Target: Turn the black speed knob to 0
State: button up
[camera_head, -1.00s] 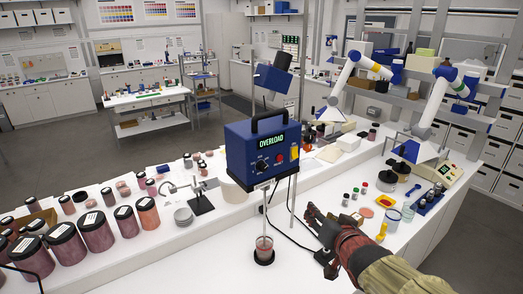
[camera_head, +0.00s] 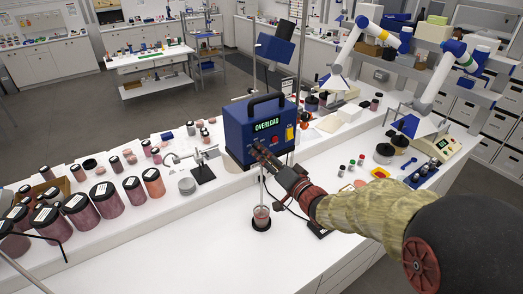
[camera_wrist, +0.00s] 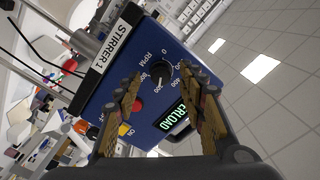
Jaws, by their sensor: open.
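The blue stirrer box (camera_head: 238,133) stands over the bench with OVERLOAD lit in green on its display (camera_head: 267,124). In the wrist view its label reads STIRRER 1. The black speed knob (camera_wrist: 161,75) sits on its front face among RPM numbers, with a red button (camera_wrist: 138,105) and a yellow ON switch (camera_wrist: 125,129) nearby. My gripper (camera_head: 258,149) is at the front face and hides the knob in the head view. In the wrist view my gripper (camera_wrist: 163,78) is open, with one finger on each side of the knob. I cannot tell whether they touch it.
A beaker (camera_head: 261,213) with reddish contents stands under the stirrer. Several dark-lidded jars (camera_head: 106,200) line the left of the bench. Small jars (camera_head: 352,166) stand to the right.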

jog(key=shift+x, duration=0.9)
jog(key=shift+c, duration=1.3)
jog(key=c, duration=0.7)
grip_shut()
